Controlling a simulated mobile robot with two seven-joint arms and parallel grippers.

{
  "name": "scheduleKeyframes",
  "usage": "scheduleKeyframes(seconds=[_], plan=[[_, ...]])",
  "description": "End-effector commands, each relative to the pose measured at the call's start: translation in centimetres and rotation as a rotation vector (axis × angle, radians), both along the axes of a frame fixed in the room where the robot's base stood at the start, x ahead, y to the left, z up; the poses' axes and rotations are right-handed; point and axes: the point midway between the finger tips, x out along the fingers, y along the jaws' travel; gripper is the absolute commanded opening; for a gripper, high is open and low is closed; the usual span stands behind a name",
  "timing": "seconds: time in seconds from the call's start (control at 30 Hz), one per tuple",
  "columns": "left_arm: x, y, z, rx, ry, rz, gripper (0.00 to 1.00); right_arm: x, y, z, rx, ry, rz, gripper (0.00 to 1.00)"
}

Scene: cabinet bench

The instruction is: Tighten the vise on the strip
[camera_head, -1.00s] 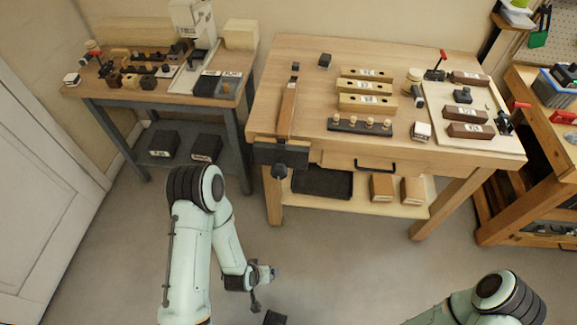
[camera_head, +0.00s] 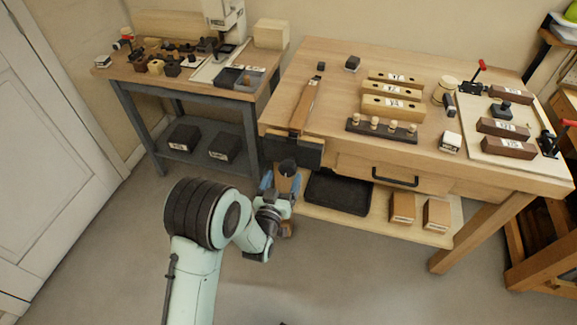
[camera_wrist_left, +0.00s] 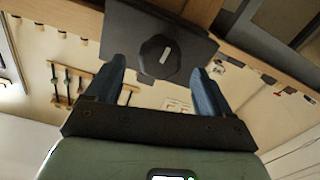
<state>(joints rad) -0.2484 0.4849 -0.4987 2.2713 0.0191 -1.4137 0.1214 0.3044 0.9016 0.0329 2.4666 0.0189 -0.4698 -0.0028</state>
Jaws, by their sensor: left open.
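The vise (camera_head: 293,150) is a dark block on the front left edge of the workbench. The wooden strip (camera_head: 305,105) lies at the vise and runs back over the bench top. The vise's round black knob (camera_head: 287,167) faces front, and in the left wrist view the knob (camera_wrist_left: 159,57) has a pale mark. My left gripper (camera_head: 281,182) is at the knob; in the left wrist view its two blue fingers (camera_wrist_left: 158,85) are open, one on each side and below the knob, with gaps visible. Whether the strip is clamped cannot be told. My right gripper is not in view.
The bench (camera_head: 440,90) carries wooden blocks, a dark peg rack (camera_head: 382,128) and a white board (camera_head: 490,130) with labelled blocks. A black tray (camera_head: 340,192) sits on the lower shelf, right of my left gripper. A second table (camera_head: 195,85) stands at the left. Floor in front is clear.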

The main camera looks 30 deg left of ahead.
Motion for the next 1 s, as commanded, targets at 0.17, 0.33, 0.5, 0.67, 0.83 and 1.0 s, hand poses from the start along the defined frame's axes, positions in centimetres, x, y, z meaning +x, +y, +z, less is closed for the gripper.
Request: scheduleKeyframes(seconds=[0.17, 0.33, 0.5, 0.67, 0.83, 1.0], plan=[[3.4, 0.8, 0.0, 0.001, -0.002, -0.001, 0.82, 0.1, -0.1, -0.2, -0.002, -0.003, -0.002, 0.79], [5.2, 1.2, -0.1, 0.001, 0.001, 0.0, 0.82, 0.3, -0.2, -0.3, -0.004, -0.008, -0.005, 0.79], [5.8, 1.4, -0.1, -0.001, 0.001, 0.0, 0.82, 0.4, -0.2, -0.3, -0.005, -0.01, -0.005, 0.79], [5.8, 1.4, -0.1, -0.001, 0.002, 0.0, 0.82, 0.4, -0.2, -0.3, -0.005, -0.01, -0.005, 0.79], [5.8, 1.4, -0.1, 0.0, 0.002, 0.0, 0.46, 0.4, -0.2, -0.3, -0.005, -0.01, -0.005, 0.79], [5.7, 1.4, -0.1, 0.0, 0.002, 0.0, 0.28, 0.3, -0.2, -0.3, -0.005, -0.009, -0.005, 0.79]])
